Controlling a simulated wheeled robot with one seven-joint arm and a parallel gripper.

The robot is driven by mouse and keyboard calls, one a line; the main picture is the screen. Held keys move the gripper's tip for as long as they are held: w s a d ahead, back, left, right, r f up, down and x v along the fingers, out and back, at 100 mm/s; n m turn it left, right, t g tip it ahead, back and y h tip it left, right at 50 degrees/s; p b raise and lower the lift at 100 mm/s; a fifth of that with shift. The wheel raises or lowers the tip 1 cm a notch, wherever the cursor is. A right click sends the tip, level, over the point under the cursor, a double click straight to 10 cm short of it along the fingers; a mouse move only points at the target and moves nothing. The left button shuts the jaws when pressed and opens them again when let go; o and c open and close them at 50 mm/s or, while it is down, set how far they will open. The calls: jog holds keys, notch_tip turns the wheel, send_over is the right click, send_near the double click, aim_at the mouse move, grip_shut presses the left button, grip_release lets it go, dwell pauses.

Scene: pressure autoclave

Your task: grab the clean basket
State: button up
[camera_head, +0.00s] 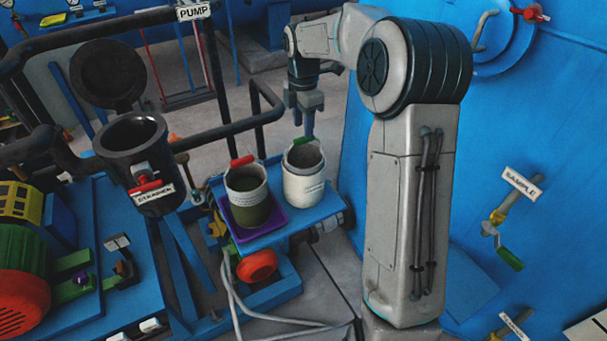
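Two cylindrical baskets stand side by side on a small blue shelf (322,208). The right one is a whitish basket (304,183) with a green handle (303,141); it looks like the clean one. The left one is a dark olive basket (249,207) with a pale band and a red handle (242,161), standing on a purple tray (279,216). My gripper (309,128) points down just above and behind the whitish basket's green handle, apparently not holding it. The fingers are seen nearly edge-on, so their opening is unclear.
A black strainer vessel (132,140) stands open at the left, its round lid (108,74) raised behind it. Dark pipes and rails (225,130) run behind the shelf. A blue wall (540,120) with a sample valve (497,217) rises at the right. White hoses (232,300) hang below the shelf.

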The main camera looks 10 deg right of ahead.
aim_at(304, 143)
jog(key=shift+s+f+p, duration=0.1)
jog(key=shift+f+p, duration=0.7)
jog(key=shift+f, duration=2.8)
grip_shut()
